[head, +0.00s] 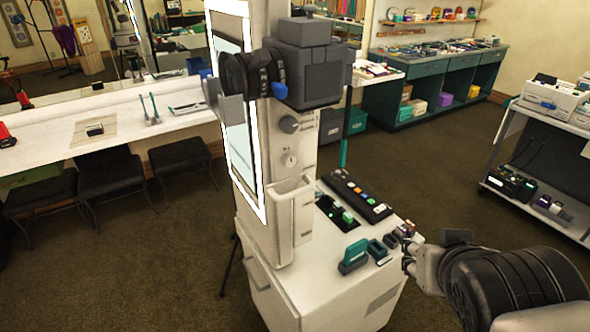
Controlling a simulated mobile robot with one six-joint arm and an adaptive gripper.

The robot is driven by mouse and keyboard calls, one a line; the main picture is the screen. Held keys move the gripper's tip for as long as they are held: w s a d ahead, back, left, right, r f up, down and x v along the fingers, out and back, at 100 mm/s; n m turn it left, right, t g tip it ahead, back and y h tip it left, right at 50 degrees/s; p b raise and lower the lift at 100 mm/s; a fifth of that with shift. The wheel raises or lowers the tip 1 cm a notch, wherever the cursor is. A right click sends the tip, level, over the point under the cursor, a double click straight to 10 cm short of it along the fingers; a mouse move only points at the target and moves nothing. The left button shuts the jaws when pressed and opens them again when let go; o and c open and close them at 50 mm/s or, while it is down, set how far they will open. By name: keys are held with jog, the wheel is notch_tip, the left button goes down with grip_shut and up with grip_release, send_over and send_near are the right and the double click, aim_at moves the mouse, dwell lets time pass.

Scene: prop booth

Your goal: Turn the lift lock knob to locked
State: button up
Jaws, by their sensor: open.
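The white booth column (303,150) stands in the middle of the head view. A dark grey round knob (289,124) sits on its front face, with a smaller light dial (290,159) below it. The labels are too small to read, so I cannot tell which of these is the lift lock knob or how it is set. My gripper (408,258) is at the lower right, beside the right edge of the booth's low cabinet, well below and right of both knobs. It is open, and I see nothing held in it. My arm hides part of the floor behind it.
A dark camera (290,70) juts out above the knobs. The white cabinet top (330,268) carries a button panel (357,195), a teal-handled item (354,254) and small blocks. A counter with stools (181,160) is left, a shelf cart (540,150) right. Open floor lies between.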

jog(key=w+t+b, duration=0.2)
jog(key=w+t, duration=0.1)
jog(key=w, duration=0.4)
jog(key=n+t+y+p, duration=0.25)
jog(key=n+y, duration=0.35)
jog(key=y, duration=0.7)
send_near(291, 162)
jog(key=x, duration=0.8)
jog(key=shift+w, duration=0.1)
jog(key=shift+c, duration=0.5)
